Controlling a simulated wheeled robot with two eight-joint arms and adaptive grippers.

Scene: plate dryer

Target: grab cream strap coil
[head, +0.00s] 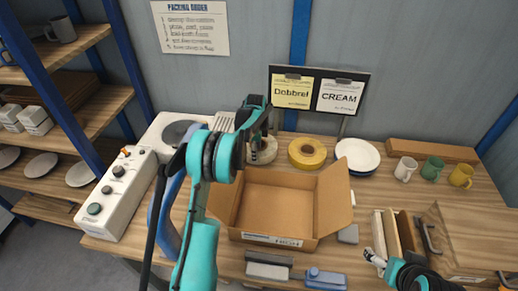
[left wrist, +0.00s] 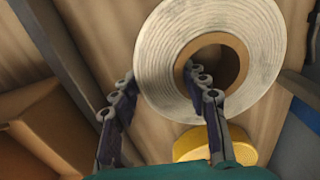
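The cream strap coil (head: 266,151) lies on the table behind the open box, partly hidden by my left gripper in the head view. In the left wrist view the cream coil (left wrist: 162,50) is large, with a brown core around its hole. My left gripper (left wrist: 158,76) is open at the coil. One finger is outside the coil's left edge and the other is over or in the hole, so the ring's wall lies between them. I cannot tell whether they touch it. My right gripper (head: 371,257) is at the lower right, small and unclear, away from the coil.
A yellow coil (head: 307,153) lies right of the cream one; it also shows in the left wrist view (left wrist: 205,142). The open cardboard box (head: 268,239) stands in front. A sign stand (head: 317,91) rises behind the coils.

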